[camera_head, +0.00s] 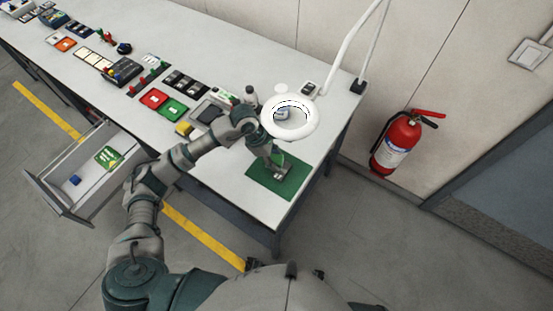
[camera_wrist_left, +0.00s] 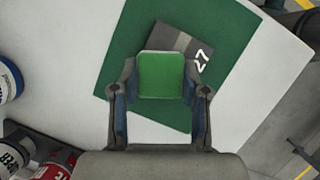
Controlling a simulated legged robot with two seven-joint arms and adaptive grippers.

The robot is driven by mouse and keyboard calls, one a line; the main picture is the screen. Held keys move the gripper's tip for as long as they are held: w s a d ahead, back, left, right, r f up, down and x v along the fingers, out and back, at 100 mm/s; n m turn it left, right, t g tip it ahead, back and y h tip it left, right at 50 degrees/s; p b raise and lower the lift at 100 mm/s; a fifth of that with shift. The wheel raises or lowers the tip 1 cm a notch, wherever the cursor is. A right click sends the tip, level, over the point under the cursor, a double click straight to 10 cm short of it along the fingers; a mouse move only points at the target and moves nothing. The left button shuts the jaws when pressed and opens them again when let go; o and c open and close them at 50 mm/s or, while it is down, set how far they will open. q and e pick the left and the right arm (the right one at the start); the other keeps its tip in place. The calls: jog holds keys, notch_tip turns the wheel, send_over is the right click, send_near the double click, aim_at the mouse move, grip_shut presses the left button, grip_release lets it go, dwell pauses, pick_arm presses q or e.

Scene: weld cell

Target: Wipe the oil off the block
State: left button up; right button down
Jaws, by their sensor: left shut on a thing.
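A grey block (camera_wrist_left: 186,43) marked "27" lies on a green mat (camera_wrist_left: 125,58) in the left wrist view. It has darker and lighter bands; I cannot tell which part is oil. My left gripper (camera_wrist_left: 160,78) is shut on a green pad (camera_wrist_left: 160,76), which covers the block's near side. I cannot tell whether pad and block touch. In the head view the left gripper (camera_head: 274,164) is over the mat (camera_head: 290,189) at the table's near right corner, and the block (camera_head: 281,175) shows only partly beside the fingers. My right gripper is not in view.
A white ring-shaped lamp (camera_head: 311,130) hangs over the table, close to my left wrist. Red and green trays (camera_head: 172,108) and other items line the table (camera_head: 225,178) to the left. An open drawer (camera_head: 62,195) sticks out at left. Cans (camera_wrist_left: 8,80) stand beside the mat.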

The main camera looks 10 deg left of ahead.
pick_arm(q)
jog(key=shift+a+r+p, duration=0.15)
jog(key=shift+r+p, duration=1.2)
jog(key=shift+r, duration=1.6)
